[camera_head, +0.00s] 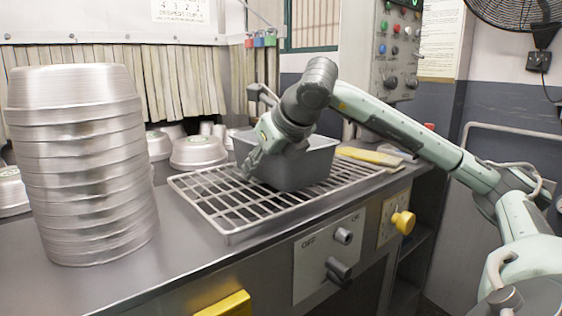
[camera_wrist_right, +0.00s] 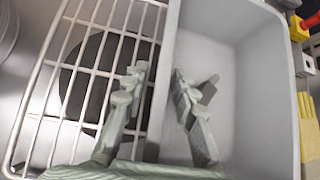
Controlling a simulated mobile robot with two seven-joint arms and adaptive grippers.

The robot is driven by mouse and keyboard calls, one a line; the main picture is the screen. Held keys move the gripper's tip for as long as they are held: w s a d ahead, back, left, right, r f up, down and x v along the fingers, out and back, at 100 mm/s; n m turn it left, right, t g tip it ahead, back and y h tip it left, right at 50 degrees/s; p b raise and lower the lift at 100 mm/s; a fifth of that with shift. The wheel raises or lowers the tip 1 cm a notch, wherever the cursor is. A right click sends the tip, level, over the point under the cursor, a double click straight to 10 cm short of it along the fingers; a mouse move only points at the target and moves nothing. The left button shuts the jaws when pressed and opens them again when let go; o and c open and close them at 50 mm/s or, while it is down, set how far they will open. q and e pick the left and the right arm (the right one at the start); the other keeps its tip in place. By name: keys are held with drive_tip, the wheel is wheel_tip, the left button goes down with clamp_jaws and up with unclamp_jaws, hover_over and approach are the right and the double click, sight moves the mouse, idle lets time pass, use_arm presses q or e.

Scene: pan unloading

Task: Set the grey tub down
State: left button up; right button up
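The grey tub (camera_head: 302,172) is an open rectangular box at the right part of the wire rack (camera_head: 226,214). It looks level, and its base appears to rest on the rack bars. My right gripper (camera_head: 256,160) comes down over the tub's left wall. In the right wrist view, the fingers (camera_wrist_right: 160,78) straddle the wall of the tub (camera_wrist_right: 252,95), one outside over the rack and one inside. They are spread, with a visible gap between the outer finger and the wall. The inner finger is hidden in the head view. My left gripper is not in view.
A tall stack of metal pans (camera_head: 92,170) stands at the left of the counter. More upturned pans (camera_head: 198,151) lie behind the rack. A yellow item (camera_head: 370,156) lies right of the tub. The rack's front left part is empty. A control box (camera_head: 385,55) stands behind.

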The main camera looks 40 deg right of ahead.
clamp_jaws()
drive_tip(key=shift+r, duration=0.2)
idle(0.3)
